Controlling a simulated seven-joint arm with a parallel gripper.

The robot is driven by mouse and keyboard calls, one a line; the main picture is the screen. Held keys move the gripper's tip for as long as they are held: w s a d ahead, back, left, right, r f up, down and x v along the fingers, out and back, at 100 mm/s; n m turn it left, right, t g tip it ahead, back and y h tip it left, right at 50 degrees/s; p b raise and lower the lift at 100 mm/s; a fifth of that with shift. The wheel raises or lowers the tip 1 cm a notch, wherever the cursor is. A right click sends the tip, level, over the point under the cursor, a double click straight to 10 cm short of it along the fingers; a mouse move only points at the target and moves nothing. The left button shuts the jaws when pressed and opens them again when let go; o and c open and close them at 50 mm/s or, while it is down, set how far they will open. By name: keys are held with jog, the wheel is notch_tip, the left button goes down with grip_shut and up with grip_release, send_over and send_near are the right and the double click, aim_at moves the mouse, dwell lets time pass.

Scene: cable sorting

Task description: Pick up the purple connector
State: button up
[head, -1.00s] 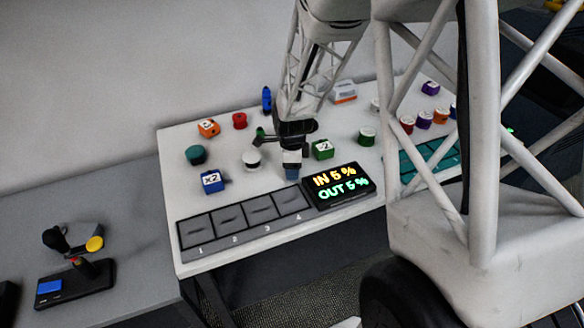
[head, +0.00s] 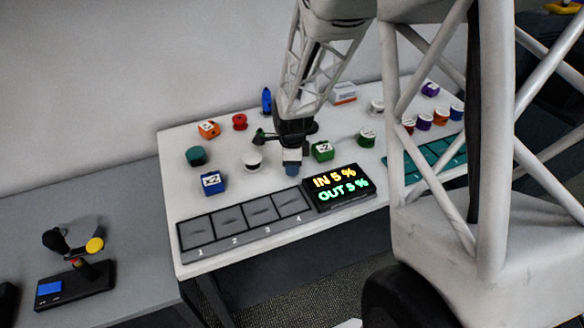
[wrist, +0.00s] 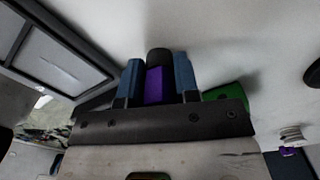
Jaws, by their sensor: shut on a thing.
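The purple connector (wrist: 156,86), with a dark rounded end, sits between the two blue fingers of my gripper (wrist: 157,72) in the wrist view. The fingers are shut on it from both sides. In the head view my gripper (head: 292,168) points down low over the white table (head: 232,229), just behind the grey numbered tray. The connector is hidden there by the gripper. I cannot tell whether it touches the table.
A grey tray (head: 228,220) with numbered slots and a display (head: 340,187) lie in front. A green block (head: 321,150) is close right of my gripper; a white spool (head: 252,162) is left. A blue block (head: 213,184) stands front left.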

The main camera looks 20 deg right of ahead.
notch_tip(320, 180, up, 9)
jog(key=shift+f, duration=0.1)
dwell(0.4)
jog(key=shift+d, duration=0.1)
dwell(0.7)
